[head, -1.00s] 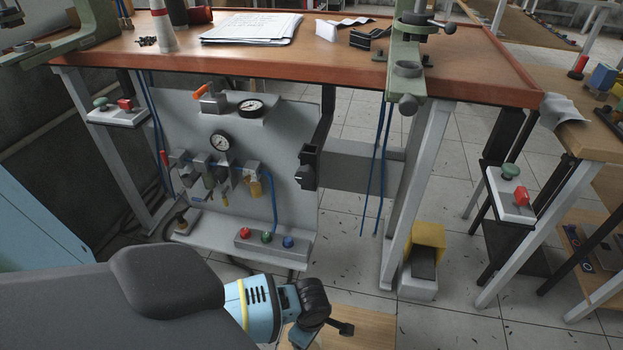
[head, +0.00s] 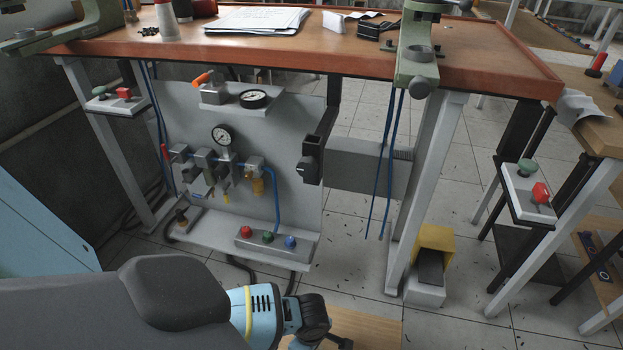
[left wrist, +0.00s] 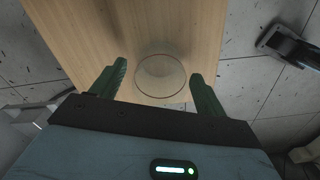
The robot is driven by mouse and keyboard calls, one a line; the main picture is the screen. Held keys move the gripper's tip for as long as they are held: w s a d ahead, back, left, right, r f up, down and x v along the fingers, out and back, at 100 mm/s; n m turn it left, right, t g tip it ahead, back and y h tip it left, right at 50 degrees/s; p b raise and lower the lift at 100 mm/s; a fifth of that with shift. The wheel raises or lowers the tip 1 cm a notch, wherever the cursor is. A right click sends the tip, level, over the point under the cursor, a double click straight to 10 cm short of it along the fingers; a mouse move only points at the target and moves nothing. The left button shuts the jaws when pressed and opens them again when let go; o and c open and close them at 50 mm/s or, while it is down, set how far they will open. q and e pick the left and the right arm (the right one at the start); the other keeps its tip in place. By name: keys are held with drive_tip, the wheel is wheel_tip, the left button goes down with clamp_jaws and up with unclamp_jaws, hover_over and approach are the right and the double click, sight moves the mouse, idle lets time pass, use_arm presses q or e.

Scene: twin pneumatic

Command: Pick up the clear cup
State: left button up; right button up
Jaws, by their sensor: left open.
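The clear cup (left wrist: 160,76) shows as a faint transparent round outline on a light wooden board (left wrist: 205,30) in the left wrist view. My left gripper (left wrist: 158,69) is open, with one green finger on each side of the cup and gaps visible on both sides. Whether the fingers are level with the cup or above it I cannot tell. In the head view my left wrist is at the bottom edge over the board (head: 375,328), and the cup cannot be made out there. My right gripper is not in view.
A workbench (head: 290,50) with a grey pneumatic panel (head: 285,150) stands ahead. A strip with red, green and blue buttons (head: 268,243) sits low on it. A yellow-hooded foot pedal (head: 433,240) is on the tiled floor at right. Open floor lies between panel and pedal.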

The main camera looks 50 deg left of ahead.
use_arm(q)
drive_tip(key=c, duration=1.1)
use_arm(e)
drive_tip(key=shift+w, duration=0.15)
